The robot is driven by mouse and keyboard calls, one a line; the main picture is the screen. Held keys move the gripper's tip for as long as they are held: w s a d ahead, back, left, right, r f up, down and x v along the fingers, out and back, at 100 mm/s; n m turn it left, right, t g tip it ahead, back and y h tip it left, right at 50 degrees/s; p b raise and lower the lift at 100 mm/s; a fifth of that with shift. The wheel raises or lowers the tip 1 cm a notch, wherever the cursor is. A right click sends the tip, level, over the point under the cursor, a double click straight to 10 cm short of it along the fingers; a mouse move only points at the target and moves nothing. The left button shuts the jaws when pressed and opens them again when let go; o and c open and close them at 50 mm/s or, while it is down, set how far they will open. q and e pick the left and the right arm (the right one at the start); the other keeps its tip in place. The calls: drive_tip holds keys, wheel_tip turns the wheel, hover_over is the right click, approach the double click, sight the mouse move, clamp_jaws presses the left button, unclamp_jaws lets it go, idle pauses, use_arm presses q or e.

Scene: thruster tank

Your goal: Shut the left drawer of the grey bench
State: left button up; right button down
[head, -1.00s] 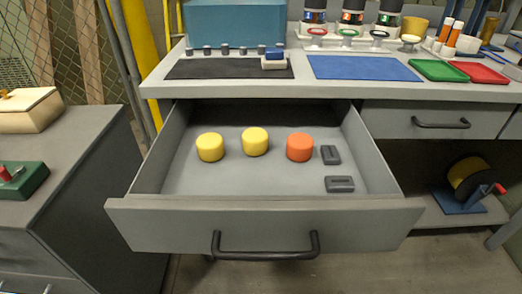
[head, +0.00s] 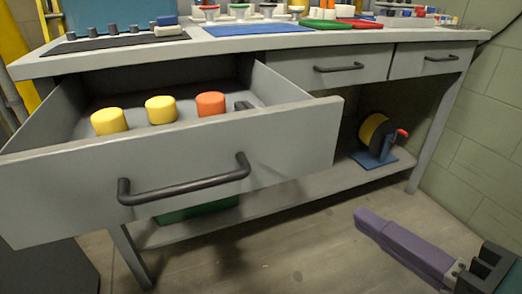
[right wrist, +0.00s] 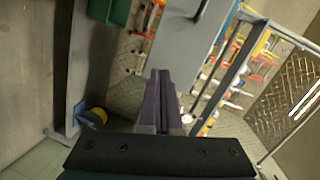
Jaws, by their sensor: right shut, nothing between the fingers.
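The left drawer (head: 75,195) of the grey bench (head: 130,60) stands pulled well out, with a dark bar handle (head: 185,188) across its front. Two yellow round pieces (head: 161,110), an orange one (head: 211,104) and a small dark block (head: 243,105) sit inside. My right gripper (head: 364,218) comes in from the lower right, its purple fingers shut and empty. It is to the right of the drawer front, apart from it. The fingers also show in the right wrist view (right wrist: 158,78). My left gripper is not in view.
Two other drawers to the right, a middle one (head: 330,70) and a right one (head: 425,60), are shut. A reel (head: 375,135) on a blue base and a green box (head: 195,207) sit on the lower shelf. Open floor (head: 300,240) lies in front of the bench.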

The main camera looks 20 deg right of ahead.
drive_tip(key=s+d+m+t+h+b, duration=0.1)
drive_tip(key=s+d+m+t+h, duration=0.1)
drive_tip(key=m, duration=0.1)
drive_tip(key=m+b, duration=0.1)
drive_tip(key=b, duration=0.2)
approach(322, 145)
drive_tip(key=shift+t, duration=0.3)
drive_tip(key=w, duration=0.5)
drive_tip(key=shift+w+f, duration=0.2)
drive_tip(key=shift+f, duration=0.15)
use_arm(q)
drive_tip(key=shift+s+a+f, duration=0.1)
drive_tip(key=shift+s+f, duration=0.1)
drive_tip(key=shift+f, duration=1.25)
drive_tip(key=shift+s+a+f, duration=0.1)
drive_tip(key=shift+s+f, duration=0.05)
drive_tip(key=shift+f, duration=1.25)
use_arm(e)
drive_tip(key=shift+w, duration=0.7)
drive_tip(key=shift+w, duration=0.1)
